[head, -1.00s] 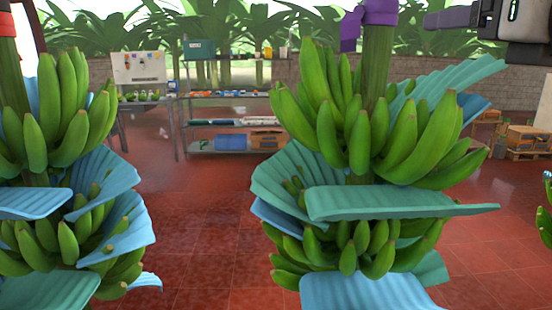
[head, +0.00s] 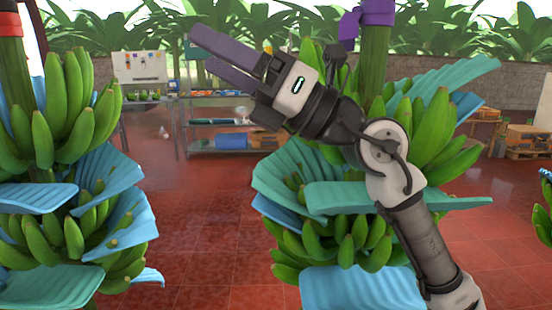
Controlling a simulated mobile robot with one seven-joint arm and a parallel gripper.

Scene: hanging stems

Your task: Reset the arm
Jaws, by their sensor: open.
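My gripper (head: 217,57) is in the upper middle of the head view. Its two dark purple fingers point to the upper left, a little apart, with nothing seen between them. My arm comes up from the lower right and passes in front of the right-hand banana stem (head: 374,85). It hides part of that stem's upper green bananas (head: 434,130). The gripper is up in the space between the two stems, left of the purple band (head: 378,12).
The left banana stem (head: 12,75) has a red band (head: 10,24) and blue and green sheets. Teal and blue sheets (head: 390,196) stick out from the right stem. Behind are a metal shelf (head: 184,135), a board (head: 138,66) and pallets (head: 527,150). Red floor (head: 205,235) lies open between the stems.

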